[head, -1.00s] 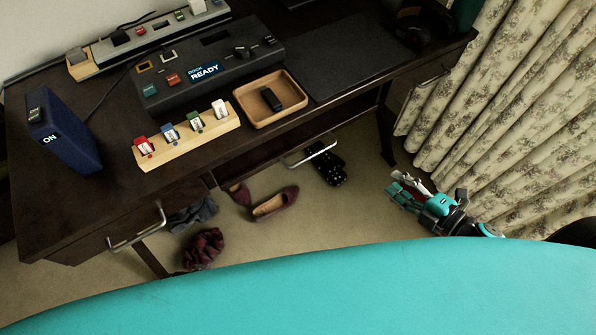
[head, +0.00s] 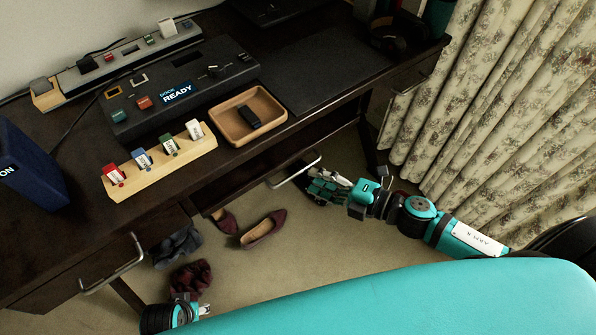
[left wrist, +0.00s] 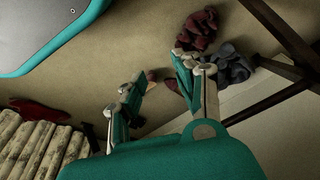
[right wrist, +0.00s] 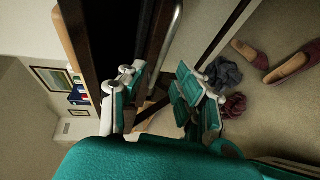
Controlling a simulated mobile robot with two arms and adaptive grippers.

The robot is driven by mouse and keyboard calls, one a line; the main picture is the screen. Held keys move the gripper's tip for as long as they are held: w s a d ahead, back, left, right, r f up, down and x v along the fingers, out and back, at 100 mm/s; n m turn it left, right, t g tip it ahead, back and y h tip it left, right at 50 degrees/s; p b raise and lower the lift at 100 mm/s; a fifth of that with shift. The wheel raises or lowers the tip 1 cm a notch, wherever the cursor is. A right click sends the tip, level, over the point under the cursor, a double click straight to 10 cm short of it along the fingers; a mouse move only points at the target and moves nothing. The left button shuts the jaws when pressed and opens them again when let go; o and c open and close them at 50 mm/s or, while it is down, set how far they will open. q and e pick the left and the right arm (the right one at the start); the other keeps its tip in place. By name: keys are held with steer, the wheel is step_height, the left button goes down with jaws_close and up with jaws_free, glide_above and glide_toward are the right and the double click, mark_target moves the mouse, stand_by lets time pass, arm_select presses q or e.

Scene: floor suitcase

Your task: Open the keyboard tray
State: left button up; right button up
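The keyboard tray (head: 240,183) is the dark panel under the middle of the desk's front edge, with a metal bar handle (head: 293,171). My right gripper (head: 322,184) is just right of the handle, near its right end. In the right wrist view the right gripper (right wrist: 157,88) is open, and the handle (right wrist: 173,35) shows ahead, between the two fingers' lines; I cannot tell whether they touch it. My left gripper (head: 190,309) is low in the head view, far from the tray. The left wrist view shows it open and empty (left wrist: 158,88).
A left drawer handle (head: 112,265) sticks out from the desk. A curtain (head: 490,110) hangs at right. A wooden tray (head: 222,119) stands on the desk.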

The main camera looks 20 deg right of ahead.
mark_target(298, 172)
steer(key=x, duration=0.6)
jaws_close()
stand_by(0.5)
